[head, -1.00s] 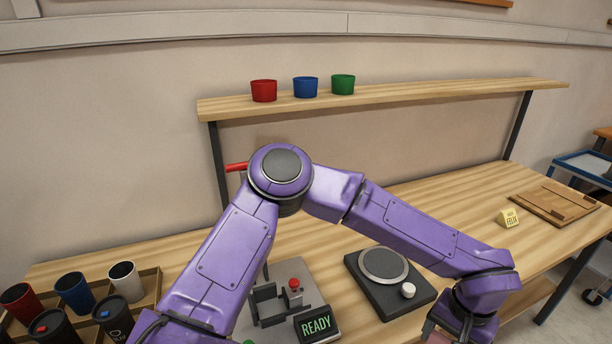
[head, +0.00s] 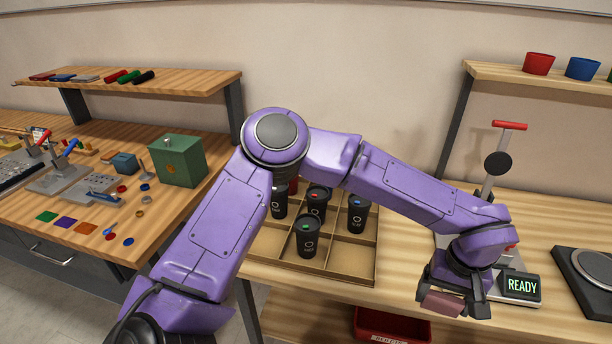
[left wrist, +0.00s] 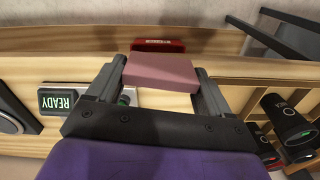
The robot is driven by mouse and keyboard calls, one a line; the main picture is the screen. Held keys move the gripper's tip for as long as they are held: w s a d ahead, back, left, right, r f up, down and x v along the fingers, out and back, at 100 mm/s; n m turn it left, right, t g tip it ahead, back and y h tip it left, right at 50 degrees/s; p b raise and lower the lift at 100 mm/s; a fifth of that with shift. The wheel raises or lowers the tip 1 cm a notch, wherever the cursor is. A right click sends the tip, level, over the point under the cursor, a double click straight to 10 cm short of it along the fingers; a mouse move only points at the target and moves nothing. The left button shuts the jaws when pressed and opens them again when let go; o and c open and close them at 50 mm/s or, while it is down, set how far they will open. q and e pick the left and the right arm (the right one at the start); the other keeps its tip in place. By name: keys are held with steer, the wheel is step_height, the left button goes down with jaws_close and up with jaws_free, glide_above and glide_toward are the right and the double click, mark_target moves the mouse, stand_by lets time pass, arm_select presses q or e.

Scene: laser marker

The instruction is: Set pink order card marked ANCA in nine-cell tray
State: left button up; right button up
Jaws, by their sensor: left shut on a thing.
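My left gripper (head: 454,301) is shut on a pink block-like order card (head: 442,304), held in front of the bench's front edge. In the left wrist view the pink card (left wrist: 161,71) sits between the two fingers, its visible face plain; I cannot read ANCA on it. The nine-cell tray (head: 376,262) lies on the bench left of the gripper, partly hidden behind my forearm. Several dark lidded tumblers stand in its back and middle cells; the front right cells look empty. The tray's edge also shows at the right of the left wrist view (left wrist: 236,83). My right gripper is out of view.
A READY display (head: 521,286) and the marker machine (head: 492,170) stand right of the tray, close to the gripper. A red bin (head: 392,326) sits below the bench top. A second bench with a green box (head: 178,160) is at left.

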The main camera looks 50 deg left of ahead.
arm_select(q)
steer(key=n, duration=0.2)
steer(key=w+a+n+b, duration=0.1)
steer(key=n, duration=0.1)
steer(key=w+a+n, duration=0.1)
steer(key=n, duration=0.2)
steer(key=shift+w+a+f, duration=0.1)
steer(key=shift+w+a, duration=0.05)
steer(key=shift+a, duration=0.05)
steer(key=w+a+r+n+b, duration=0.2)
steer(key=a+n+b, duration=0.15)
steer(key=n, duration=1.15)
steer(key=w+a+r+n+b, duration=0.15)
steer(key=a+n, duration=0.35)
steer(key=n, duration=1)
steer(key=shift+n, duration=0.3)
steer(key=a+f+p, duration=0.1)
steer(key=a+f, duration=0.2)
steer(key=a, duration=0.1)
steer(key=s+a+f+p, duration=0.1)
steer(key=a+f, duration=0.2)
steer(key=a, duration=0.2)
steer(key=a+f+p, duration=0.1)
steer(key=a+f, duration=0.2)
steer(key=a, duration=0.2)
steer(key=shift+s+f, duration=0.35)
step_height(320, 180, down, 3)
steer(key=shift+r, duration=0.1)
steer(key=shift+f, duration=0.25)
steer(key=shift+d, duration=0.1)
